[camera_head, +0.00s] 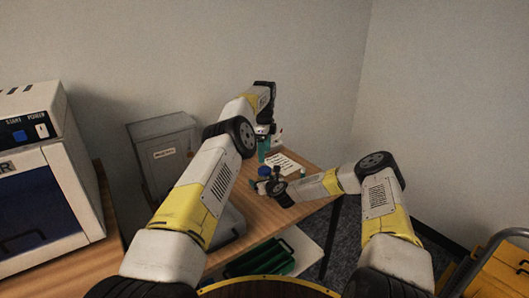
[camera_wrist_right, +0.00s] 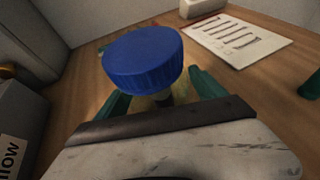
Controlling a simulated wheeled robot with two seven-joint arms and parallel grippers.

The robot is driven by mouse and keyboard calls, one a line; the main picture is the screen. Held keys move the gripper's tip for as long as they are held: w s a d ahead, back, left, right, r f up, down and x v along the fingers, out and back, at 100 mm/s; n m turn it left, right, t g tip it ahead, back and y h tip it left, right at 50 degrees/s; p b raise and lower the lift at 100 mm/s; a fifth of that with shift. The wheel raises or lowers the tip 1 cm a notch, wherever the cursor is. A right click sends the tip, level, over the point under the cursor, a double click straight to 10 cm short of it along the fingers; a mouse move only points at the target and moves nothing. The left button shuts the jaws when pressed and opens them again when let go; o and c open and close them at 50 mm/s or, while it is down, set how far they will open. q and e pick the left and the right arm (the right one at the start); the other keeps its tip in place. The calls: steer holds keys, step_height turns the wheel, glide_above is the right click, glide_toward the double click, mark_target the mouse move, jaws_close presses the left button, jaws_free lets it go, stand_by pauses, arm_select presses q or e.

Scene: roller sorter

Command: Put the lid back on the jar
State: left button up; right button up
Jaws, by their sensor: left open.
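The blue lid (camera_wrist_right: 143,55) is large in the right wrist view, with a ribbed rim. It shows small in the head view (camera_head: 265,171). Something pale yellow (camera_wrist_right: 150,103) shows under it, perhaps the jar; the lid hides most of it, and I cannot tell whether the lid is seated. My right gripper (camera_head: 270,184) is low over the table at the lid, with a teal finger on each side below it in the wrist view (camera_wrist_right: 160,97). Whether these fingers touch anything is hidden. My left gripper (camera_head: 263,149) points down, open, beyond the lid.
A white sheet with dark strokes (camera_wrist_right: 240,38) lies on the wooden table (camera_head: 262,215). A grey labelled box (camera_head: 165,150) and a white machine (camera_head: 75,180) stand left. A green crate (camera_head: 262,258) is lower, in front.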

steer(key=shift+s, duration=0.1)
steer(key=v, duration=0.7)
steer(key=shift+s+d+r, duration=0.1)
steer(key=shift+s+d, duration=0.05)
steer(key=shift+s, duration=0.15)
